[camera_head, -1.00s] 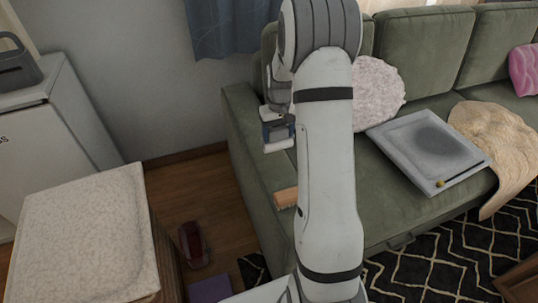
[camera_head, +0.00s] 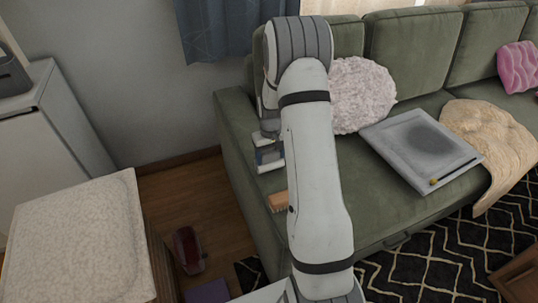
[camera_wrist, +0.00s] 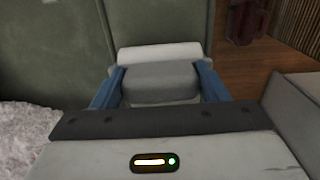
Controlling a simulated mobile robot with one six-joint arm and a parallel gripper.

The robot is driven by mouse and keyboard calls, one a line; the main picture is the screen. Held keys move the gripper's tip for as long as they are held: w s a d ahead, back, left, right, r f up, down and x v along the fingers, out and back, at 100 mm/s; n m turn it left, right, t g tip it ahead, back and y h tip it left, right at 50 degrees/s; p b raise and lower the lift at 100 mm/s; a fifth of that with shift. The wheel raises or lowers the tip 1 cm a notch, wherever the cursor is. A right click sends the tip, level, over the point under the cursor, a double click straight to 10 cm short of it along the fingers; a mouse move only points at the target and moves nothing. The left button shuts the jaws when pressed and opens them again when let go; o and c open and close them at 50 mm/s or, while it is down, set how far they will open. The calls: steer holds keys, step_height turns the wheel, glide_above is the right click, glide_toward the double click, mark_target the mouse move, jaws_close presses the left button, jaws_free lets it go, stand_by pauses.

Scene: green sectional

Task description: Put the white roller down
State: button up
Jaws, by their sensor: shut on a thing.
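My gripper (camera_head: 268,156) hangs over the left end of the green sofa (camera_head: 235,150), just inside the armrest, partly hidden behind my arm. In the wrist view its blue fingers (camera_wrist: 160,88) stand on both sides of the white roller (camera_wrist: 160,55) and are shut on it. The roller's near part looks grey and its far end white. In the head view only a small pale part of the roller (camera_head: 270,167) shows below the fingers. I cannot tell whether it touches the sofa seat.
A tan block (camera_head: 278,201) lies on the sofa's front left. A fluffy pillow (camera_head: 362,95), a grey tray (camera_head: 415,145) and a beige blanket (camera_head: 490,140) are to the right. A dark red object (camera_head: 189,250) is on the floor beside a pale-topped stand (camera_head: 75,235).

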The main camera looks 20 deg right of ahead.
steer(key=o, duration=1.3)
step_height(320, 180, up, 12)
steer(key=s+a+r+t, duration=0.1)
steer(key=s+a+r, duration=0.7)
steer(key=s+r, duration=0.4)
steer(key=s+a+r+t, duration=0.1)
steer(key=s+a, duration=0.3)
steer(key=s, duration=1.1)
steer(key=shift+r+p, duration=0.15)
steer(key=shift+p, duration=0.25)
